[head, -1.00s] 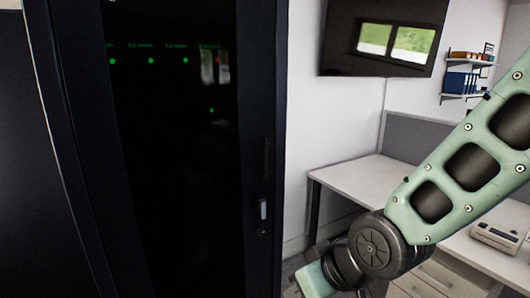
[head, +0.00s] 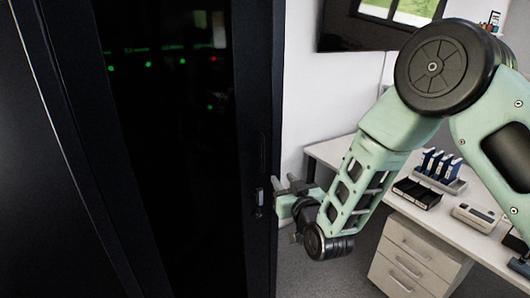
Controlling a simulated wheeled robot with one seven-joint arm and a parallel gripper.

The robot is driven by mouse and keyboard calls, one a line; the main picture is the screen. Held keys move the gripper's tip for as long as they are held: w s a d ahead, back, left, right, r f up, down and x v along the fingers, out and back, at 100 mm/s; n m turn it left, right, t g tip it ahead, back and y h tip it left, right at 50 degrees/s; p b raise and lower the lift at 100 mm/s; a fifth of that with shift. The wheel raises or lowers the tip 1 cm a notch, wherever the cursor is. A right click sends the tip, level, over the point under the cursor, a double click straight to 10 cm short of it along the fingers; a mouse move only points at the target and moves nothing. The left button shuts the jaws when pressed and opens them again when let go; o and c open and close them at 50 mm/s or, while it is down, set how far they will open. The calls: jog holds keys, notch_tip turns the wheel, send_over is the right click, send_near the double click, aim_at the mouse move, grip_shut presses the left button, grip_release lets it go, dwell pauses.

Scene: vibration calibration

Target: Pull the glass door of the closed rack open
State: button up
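The closed rack is a tall black cabinet with a dark glass door (head: 175,170), and small green and red lights show through the glass. Its handle (head: 260,198) is a small light grey piece on the black frame at the door's right edge. My gripper (head: 279,188) is just right of the handle, at the rack's right edge. Its dark fingertips point left towards the handle. I cannot tell whether they touch it, or how far apart the fingers are.
A white desk (head: 330,151) with drawers (head: 408,262) stands behind my arm on the right. It bears a dark tray (head: 416,193), blue items in a holder (head: 440,166) and a grey device (head: 474,214). Grey floor (head: 355,275) shows between rack and drawers.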

aim_at(264, 154)
jog(key=p+x, duration=0.6)
jog(key=x, duration=0.9)
jog(key=shift+w, duration=0.15)
grip_shut()
